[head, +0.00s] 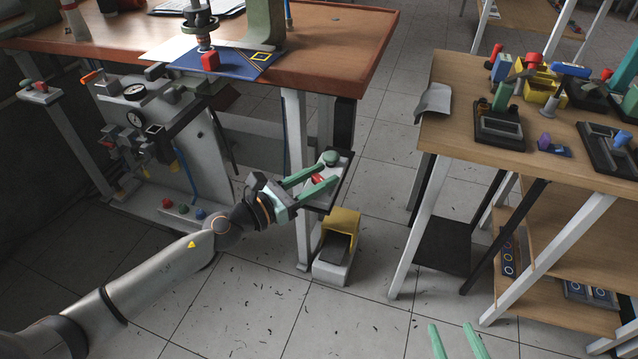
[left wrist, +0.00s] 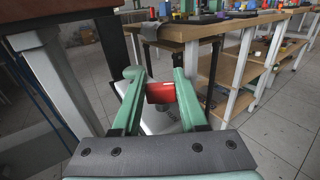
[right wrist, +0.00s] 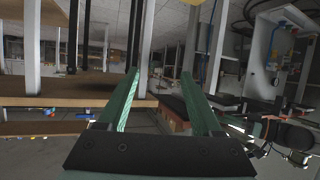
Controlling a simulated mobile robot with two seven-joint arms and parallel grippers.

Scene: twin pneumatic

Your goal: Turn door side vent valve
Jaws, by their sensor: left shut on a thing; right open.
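A small red valve handle (head: 318,179) sits on a pale control plate (head: 341,172) at the table's right-hand leg. My left gripper (head: 329,174) is shut on the red handle, with one green finger on each side. In the left wrist view the red handle (left wrist: 160,93) fills the gap between the fingers, and its base shows below. My right gripper (head: 455,330) is open and empty at the bottom of the head view. Its spread fingers also show in the right wrist view (right wrist: 160,82).
A yellow-hooded foot pedal (head: 340,235) stands on the floor below the plate. A red-brown table (head: 330,55) with a press stands behind. A wooden bench (head: 450,95) with parts is right. Floor between is clear.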

